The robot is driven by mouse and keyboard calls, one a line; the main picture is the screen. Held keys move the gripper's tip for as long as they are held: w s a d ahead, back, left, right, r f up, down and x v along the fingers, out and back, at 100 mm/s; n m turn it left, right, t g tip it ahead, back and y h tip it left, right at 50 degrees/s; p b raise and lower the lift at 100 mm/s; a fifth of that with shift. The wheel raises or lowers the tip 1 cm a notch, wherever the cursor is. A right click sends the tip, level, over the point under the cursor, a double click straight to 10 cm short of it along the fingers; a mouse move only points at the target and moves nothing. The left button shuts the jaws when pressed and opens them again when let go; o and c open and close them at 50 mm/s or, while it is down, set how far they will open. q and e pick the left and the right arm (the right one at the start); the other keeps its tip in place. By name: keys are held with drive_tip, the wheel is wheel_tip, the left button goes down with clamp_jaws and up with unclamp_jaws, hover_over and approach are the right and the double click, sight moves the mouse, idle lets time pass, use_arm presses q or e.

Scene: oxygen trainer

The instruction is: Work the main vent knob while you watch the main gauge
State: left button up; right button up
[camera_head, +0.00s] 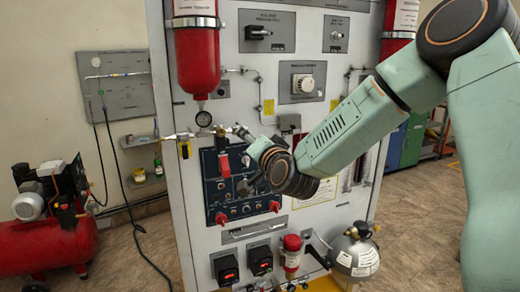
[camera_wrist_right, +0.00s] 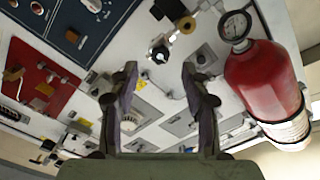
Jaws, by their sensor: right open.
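The main gauge (camera_head: 203,118) is a small round dial under the left red cylinder; it also shows in the right wrist view (camera_wrist_right: 236,25), its reading too small to make out. A small dark knob with a bright centre (camera_wrist_right: 158,53), probably the vent knob, lies just beyond the gap between my right fingertips in the right wrist view. In the head view a small dark fitting (camera_head: 243,132) ends the pipe right of the gauge. My right gripper (camera_wrist_right: 160,72) is open and empty, apart from the knob; my right wrist partly hides the panel. My left gripper is out of view.
A red cylinder (camera_head: 197,58) hangs above the gauge. A dark blue control panel (camera_head: 213,187) with red knobs sits below. A silver tank (camera_head: 354,254) stands at lower right, a red compressor (camera_head: 45,245) at left. Floor between is mostly clear.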

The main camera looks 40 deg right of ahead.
drive_tip(key=v, duration=0.7)
drive_tip(key=shift+s, duration=0.3)
idle(0.9)
drive_tip(key=s+a+f+n+g+y+b, duration=0.2)
drive_tip(key=s+a+f+g, duration=0.15)
drive_tip(key=f, duration=0.65)
drive_tip(key=s+a+f+n+g+y+b, duration=0.15)
drive_tip(key=a+f, duration=0.25)
drive_tip(key=f, duration=0.6)
drive_tip(key=s+a+f+n+g+y+b, duration=0.2)
drive_tip(key=s+a+f+n+g+b, duration=0.15)
drive_tip(key=f, duration=0.75)
drive_tip(key=s+a+f+n+g+b, duration=0.2)
drive_tip(key=s+f+g+b, duration=0.1)
drive_tip(key=s+f, duration=1)
drive_tip(key=s+a+f+n+g+h+b, duration=0.1)
drive_tip(key=s+f+g+b, duration=0.3)
drive_tip(key=s+f, duration=0.9)
drive_tip(key=shift+s+a+n+g, duration=0.25)
drive_tip(key=shift+a+n+g, duration=0.4)
drive_tip(key=shift+g, duration=0.3)
